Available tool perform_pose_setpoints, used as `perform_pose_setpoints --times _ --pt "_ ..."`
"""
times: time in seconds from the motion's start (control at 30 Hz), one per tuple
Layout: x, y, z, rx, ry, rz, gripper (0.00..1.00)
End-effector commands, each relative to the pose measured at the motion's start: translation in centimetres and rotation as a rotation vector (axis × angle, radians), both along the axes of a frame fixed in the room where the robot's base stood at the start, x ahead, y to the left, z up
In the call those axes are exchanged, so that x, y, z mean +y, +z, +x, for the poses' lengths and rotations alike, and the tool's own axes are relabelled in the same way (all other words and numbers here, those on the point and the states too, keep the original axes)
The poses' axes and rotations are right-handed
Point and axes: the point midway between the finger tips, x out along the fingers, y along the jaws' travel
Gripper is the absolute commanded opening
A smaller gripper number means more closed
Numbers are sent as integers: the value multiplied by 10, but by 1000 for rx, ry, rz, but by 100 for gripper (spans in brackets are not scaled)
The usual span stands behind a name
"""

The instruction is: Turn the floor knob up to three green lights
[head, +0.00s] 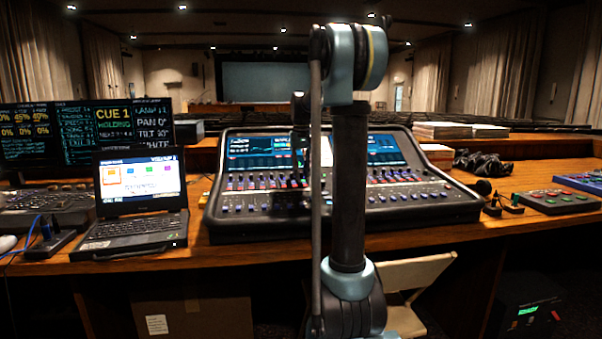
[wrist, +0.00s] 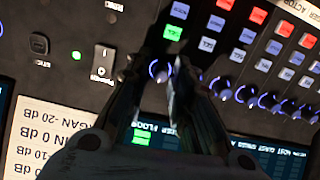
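The mixing desk (head: 410,213) stands on the table, with its screens at the back and rows of coloured buttons, faders and knobs. In the wrist view, a blue-lit knob (wrist: 159,71) shows between my fingertips, partly covered by them. Below it, the screen reads FLOOR (wrist: 150,126), with two green lights (wrist: 143,137) visible; a finger may hide more. My gripper (wrist: 168,66) has its fingers a little apart around this knob; contact is not clear. In the head view, my gripper (head: 300,137) is small and dark over the desk's left half, partly behind my arm.
More lit knobs (wrist: 243,94) sit close to the right of my fingers. A laptop (head: 140,200) stands left of the desk. A green-and-red button box (head: 550,200) and a small microphone or lamp head (head: 483,187) are at right. Paper stacks (head: 443,130) stand behind.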

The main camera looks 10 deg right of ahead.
Motion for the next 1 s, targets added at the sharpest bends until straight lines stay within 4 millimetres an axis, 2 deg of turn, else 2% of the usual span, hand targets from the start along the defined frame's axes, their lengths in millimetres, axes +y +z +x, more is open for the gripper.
perform_pose_setpoints --times 0.13,0.2,0.23,0.63,1.0 --pt "0 0 0 0 0 0 20" --pt "0 0 0 0 0 0 4" --pt "0 0 0 0 0 0 0" --pt "0 0 0 -1 -37 4 0" --pt "-1 0 0 -1 -262 27 0"
